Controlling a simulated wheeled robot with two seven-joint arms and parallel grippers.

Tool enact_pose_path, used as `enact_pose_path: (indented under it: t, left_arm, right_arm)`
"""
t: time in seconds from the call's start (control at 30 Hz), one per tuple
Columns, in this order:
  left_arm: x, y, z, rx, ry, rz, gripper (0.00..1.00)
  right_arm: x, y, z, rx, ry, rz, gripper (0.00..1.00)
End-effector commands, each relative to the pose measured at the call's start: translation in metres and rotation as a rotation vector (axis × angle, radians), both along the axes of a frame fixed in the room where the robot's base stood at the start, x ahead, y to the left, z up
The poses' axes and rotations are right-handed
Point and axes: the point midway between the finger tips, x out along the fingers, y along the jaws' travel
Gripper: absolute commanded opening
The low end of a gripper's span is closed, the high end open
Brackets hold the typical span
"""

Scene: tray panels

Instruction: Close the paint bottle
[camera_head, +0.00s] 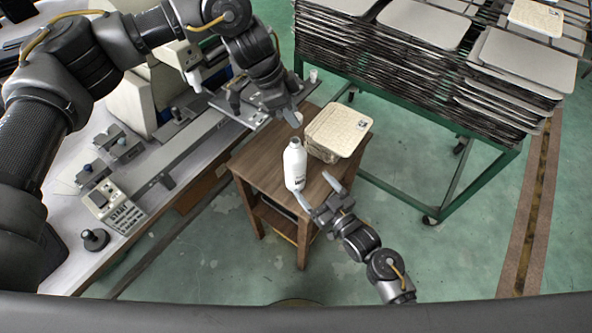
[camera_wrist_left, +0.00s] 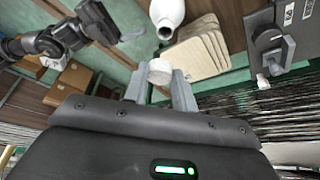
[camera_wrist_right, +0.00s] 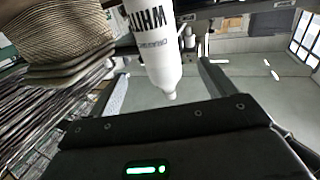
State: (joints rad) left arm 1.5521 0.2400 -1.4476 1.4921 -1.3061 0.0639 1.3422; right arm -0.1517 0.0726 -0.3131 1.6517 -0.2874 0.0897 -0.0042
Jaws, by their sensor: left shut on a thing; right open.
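The white paint bottle (camera_head: 295,168) stands upright on the small wooden table (camera_head: 262,165), with its neck uncovered. In the left wrist view its open mouth (camera_wrist_left: 165,32) shows. My left gripper (camera_head: 292,116) is shut on the white cap (camera_wrist_left: 160,72) and holds it above the bottle, apart from the neck. My right gripper (camera_head: 316,190) is open low on the near side of the bottle. In the right wrist view, the bottle (camera_wrist_right: 155,45), with "WHITE" lettering, appears between the spread fingers with a gap on each side.
A stack of beige panels (camera_head: 338,130) lies on the table just behind the bottle. A green rack (camera_head: 450,185) with many grey trays stands at the right. A workbench (camera_head: 150,165) with tools and a keypad device (camera_head: 112,205) is at the left.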

Motion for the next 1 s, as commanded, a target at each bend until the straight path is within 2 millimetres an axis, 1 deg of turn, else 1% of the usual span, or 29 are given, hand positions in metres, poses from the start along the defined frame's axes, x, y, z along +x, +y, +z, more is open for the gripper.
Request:
enact_pose_path:
  t: [0.13,0.27,0.5,0.7,0.83,1.0]
  left_arm:
    - [0.0,0.0,0.0,0.0,0.0,0.0,0.06]
    - [0.0,0.0,0.0,0.0,0.0,0.0,0.06]
    - [0.0,0.0,0.0,0.0,0.0,0.0,0.06]
    - [0.0,0.0,0.0,0.0,0.0,0.0,0.06]
    - [0.0,0.0,0.0,0.0,0.0,0.0,0.06]
    - [0.0,0.0,0.0,0.0,0.0,0.0,0.06]
  right_arm:
    - [0.006,0.004,0.0,-0.001,0.001,-0.001,0.83]
    - [0.02,0.013,0.0,0.001,0.0,-0.001,0.83]
    - [0.057,0.039,0.001,0.001,0.0,-0.001,0.83]
    - [0.082,0.057,0.0,0.0,0.001,-0.001,0.83]
    - [0.092,0.064,0.0,0.0,0.0,-0.001,0.83]
    - [0.098,0.068,0.0,-0.001,0.001,-0.001,0.83]
